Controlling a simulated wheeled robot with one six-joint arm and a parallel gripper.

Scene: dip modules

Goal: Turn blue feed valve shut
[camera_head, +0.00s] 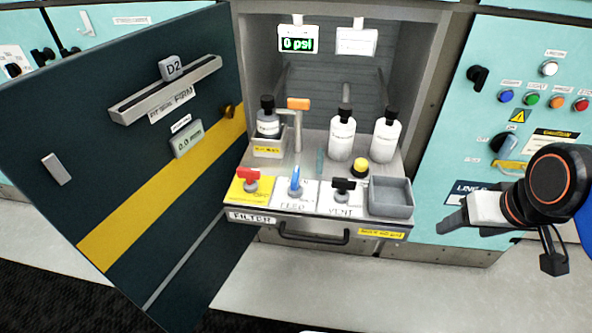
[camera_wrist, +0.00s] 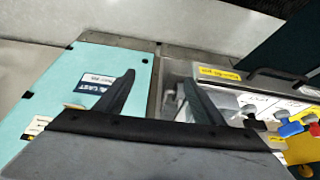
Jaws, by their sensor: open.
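The blue feed valve (camera_head: 295,181) stands on a white FEED plate at the middle of the pulled-out shelf. Its handle points away from me, roughly upright in the head view. My gripper (camera_head: 447,213) is right of the shelf, before the teal panel, apart from the valve. In the wrist view my gripper (camera_wrist: 158,88) has its fingers spread, with nothing held between them.
A red valve (camera_head: 251,179) and a black vent valve (camera_head: 343,188) flank the blue one. A grey tray (camera_head: 391,204) lies between my gripper and the valves. Bottles (camera_head: 342,136) stand behind. An open dark door (camera_head: 150,215) bounds the left. A display (camera_head: 298,42) reads 0 psi.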

